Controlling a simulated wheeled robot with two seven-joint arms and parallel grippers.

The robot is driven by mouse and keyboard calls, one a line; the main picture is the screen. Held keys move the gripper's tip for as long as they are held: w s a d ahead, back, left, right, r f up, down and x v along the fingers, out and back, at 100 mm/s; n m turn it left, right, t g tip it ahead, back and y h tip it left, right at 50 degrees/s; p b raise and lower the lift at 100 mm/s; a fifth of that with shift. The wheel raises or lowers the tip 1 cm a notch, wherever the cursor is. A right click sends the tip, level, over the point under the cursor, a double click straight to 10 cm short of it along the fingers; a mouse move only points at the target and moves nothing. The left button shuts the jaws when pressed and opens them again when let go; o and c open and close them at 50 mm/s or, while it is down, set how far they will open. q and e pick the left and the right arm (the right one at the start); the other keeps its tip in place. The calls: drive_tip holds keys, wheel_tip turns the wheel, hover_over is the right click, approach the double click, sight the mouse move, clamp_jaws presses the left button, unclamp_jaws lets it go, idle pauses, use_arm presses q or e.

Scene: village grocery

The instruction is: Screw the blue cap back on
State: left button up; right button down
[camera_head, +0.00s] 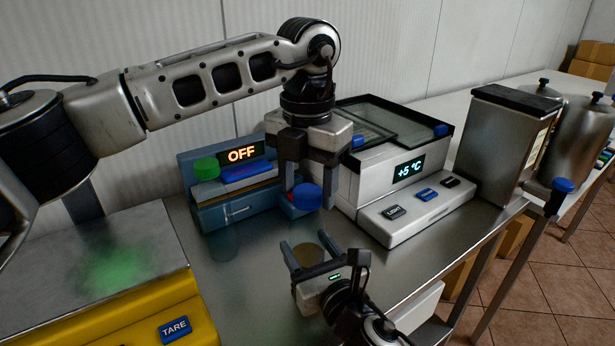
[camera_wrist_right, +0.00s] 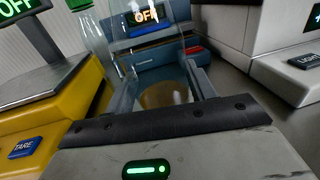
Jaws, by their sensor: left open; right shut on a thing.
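The blue cap (camera_head: 306,196) is in the head view, between the spread fingers of my left gripper (camera_head: 309,200). That gripper points down and is open around the cap. My right gripper (camera_head: 307,262) is shut on a clear bottle with brownish contents (camera_head: 307,254). The bottle stands over the metal counter below the cap. Its clear walls are hard to see, so I cannot tell whether the cap touches its mouth. In the right wrist view the bottle (camera_wrist_right: 160,95) shows between the fingers of my right gripper (camera_wrist_right: 165,88); the blue cap is out of that view.
A clear bottle with a green cap (camera_head: 206,168) stands left, before a blue-grey machine reading OFF (camera_head: 243,212). A yellow scale (camera_head: 150,318) is at left. A white cooler reading +5 °C (camera_head: 385,185) is close at right. Steel canisters (camera_head: 500,130) stand further right.

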use_arm(q)
drive_tip(key=c, duration=1)
drive_tip(key=shift+m, duration=1)
drive_tip(key=shift+c, duration=0.2)
drive_tip(key=o, duration=1.2)
drive_tip(key=shift+c, duration=0.2)
wheel_tip(320, 180, up, 12)
use_arm(e)
drive_tip(key=shift+c, duration=2.2)
unclamp_jaws()
